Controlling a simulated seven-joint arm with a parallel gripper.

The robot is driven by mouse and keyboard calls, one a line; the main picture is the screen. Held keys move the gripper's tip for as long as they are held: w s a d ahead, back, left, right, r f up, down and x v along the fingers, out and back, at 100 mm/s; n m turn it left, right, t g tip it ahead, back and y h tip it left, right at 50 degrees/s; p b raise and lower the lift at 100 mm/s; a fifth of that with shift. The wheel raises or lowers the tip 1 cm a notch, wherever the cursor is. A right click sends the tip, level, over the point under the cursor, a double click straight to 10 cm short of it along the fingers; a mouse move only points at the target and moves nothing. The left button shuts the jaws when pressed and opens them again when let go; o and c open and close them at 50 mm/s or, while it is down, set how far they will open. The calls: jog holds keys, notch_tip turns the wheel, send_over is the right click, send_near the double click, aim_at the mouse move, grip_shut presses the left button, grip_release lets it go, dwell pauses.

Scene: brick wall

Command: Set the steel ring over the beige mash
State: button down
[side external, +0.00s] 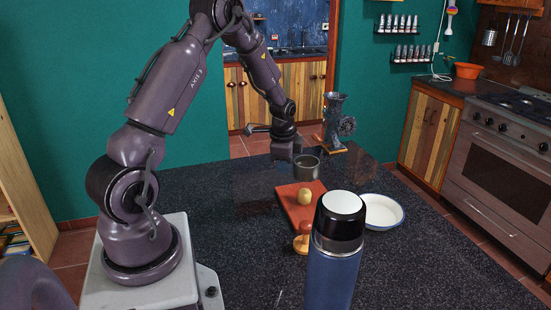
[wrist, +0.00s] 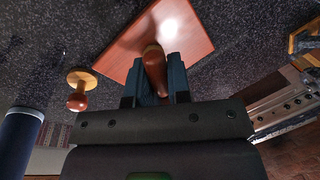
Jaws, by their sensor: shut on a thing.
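That view does not show the ring's full outline. The beige mash (side external: 304,198) is a small rounded lump on the board, nearer the side camera than the ring. I cannot make it out in the wrist view. The ring's height above the surface is unclear.
The red board (side external: 291,212) lies on the dark speckled table. A wooden knobbed press (side external: 302,241), also in the wrist view (wrist: 78,90), stands near it. A blue flask (side external: 333,265) stands in front, a white bowl (side external: 384,211) at right, a grinder (side external: 335,125) behind.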

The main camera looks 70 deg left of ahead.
send_over(284, 197)
jog(key=shift+s+d+f, duration=0.15)
jog(key=shift+d+f, duration=0.05)
jog(key=shift+f, duration=0.95)
jog(key=shift+s+d+f, duration=0.1)
jog(key=shift+d+f, duration=0.1)
jog(key=shift+f, duration=0.9)
jog(key=shift+s+d+x, duration=0.1)
jog(key=shift+d+x, duration=0.1)
jog(key=shift+x, duration=0.85)
jog(key=shift+s+d+x, duration=0.1)
jog(key=shift+d+x, duration=0.05)
jog(key=shift+x, duration=0.9)
dwell(2.5)
jog(key=c, duration=0.6)
grip_release()
jog(key=shift+f, duration=0.1)
